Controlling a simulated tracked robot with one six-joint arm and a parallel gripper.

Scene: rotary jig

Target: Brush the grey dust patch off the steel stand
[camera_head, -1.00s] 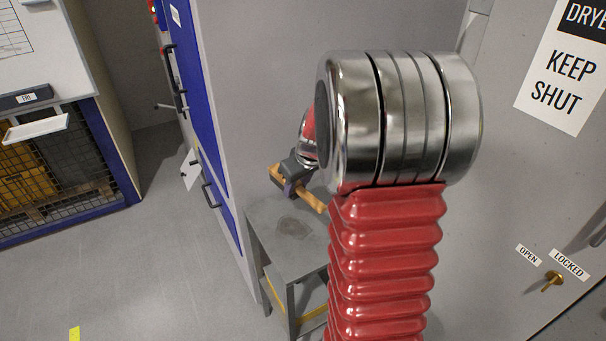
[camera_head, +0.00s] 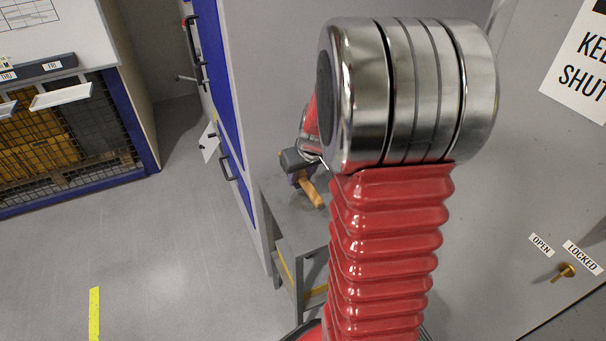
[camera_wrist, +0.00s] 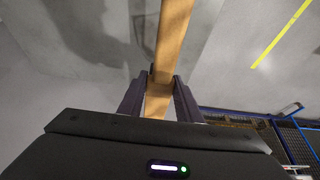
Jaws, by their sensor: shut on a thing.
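The steel stand (camera_head: 283,222) is a small grey table against the cabinet side, partly hidden behind my arm in the head view. My gripper (camera_head: 301,177) is over its top and shut on a tan wooden handle (camera_head: 313,193), which I take for the brush; its lower end points down toward the stand top. In the wrist view my gripper (camera_wrist: 160,88) has both fingers on the wooden bar (camera_wrist: 173,40). Bristles do not show clearly. The grey dust patch cannot be made out clearly now. I cannot tell whether the brush touches the stand.
A grey cabinet with blue doors (camera_head: 212,60) stands behind the stand. A mesh-fronted cage (camera_head: 75,130) is at left. A door panel with a brass latch (camera_head: 565,271) is at right. Open floor with a yellow strip (camera_head: 94,315) lies at the lower left.

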